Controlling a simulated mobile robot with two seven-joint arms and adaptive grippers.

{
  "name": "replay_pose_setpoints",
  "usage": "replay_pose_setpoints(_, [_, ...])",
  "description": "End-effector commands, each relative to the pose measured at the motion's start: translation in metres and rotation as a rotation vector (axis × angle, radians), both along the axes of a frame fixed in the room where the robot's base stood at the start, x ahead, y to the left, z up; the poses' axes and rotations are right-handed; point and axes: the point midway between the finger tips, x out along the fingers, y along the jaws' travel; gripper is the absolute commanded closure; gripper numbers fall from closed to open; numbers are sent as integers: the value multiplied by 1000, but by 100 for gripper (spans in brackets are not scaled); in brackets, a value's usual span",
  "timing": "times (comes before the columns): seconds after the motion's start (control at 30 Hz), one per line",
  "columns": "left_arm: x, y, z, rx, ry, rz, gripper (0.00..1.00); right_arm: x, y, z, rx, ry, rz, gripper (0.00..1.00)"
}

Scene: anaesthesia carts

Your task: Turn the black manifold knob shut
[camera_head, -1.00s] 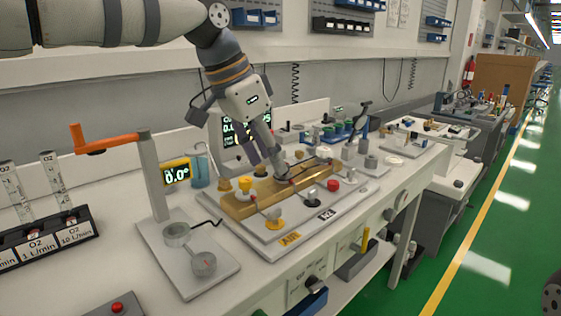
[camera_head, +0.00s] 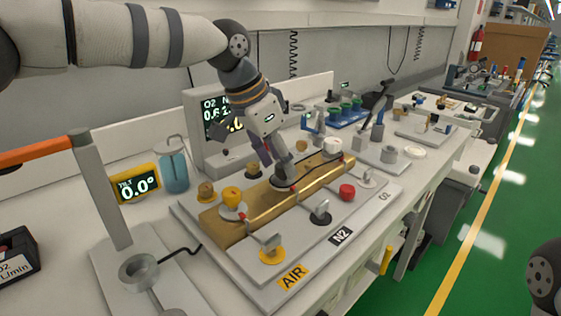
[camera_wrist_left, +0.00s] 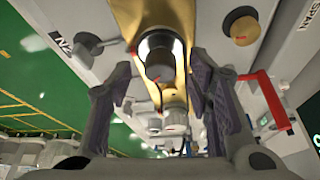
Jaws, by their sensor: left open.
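The brass manifold block (camera_head: 225,232) lies on a grey plate, with a yellow knob (camera_head: 231,195) near its front end and a white knob (camera_head: 332,144) near its far end. Between them, my left gripper (camera_head: 279,170) points down at the block. Its fingers largely hide the black knob there in the head view. In the left wrist view, the dark knob (camera_wrist_left: 158,64) with a red mark stands on the brass between the two spread fingers of my left gripper (camera_wrist_left: 160,76). Gaps show on both sides of it. My right gripper is out of view.
A red knob (camera_head: 347,191) and small metal valves stand along the plate's front side, above AIR and N2 labels. A display (camera_head: 205,112) is behind the block. A tilt readout (camera_head: 136,184) and a grey post (camera_head: 99,190) stand to the left.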

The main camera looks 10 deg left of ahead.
Motion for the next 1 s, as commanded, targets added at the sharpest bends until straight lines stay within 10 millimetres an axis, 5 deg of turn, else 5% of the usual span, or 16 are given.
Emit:
replay_pose_setpoints(0.37, [3, -3, -8, 0, -4, 0, 56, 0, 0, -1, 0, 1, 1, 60])
replay_pose_setpoints(0.57, [3, -3, -8, 0, -4, 0, 100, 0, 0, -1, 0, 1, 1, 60])
replay_pose_setpoints(1.0, [4, -2, -8, 0, -3, -83, 100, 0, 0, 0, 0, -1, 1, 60])
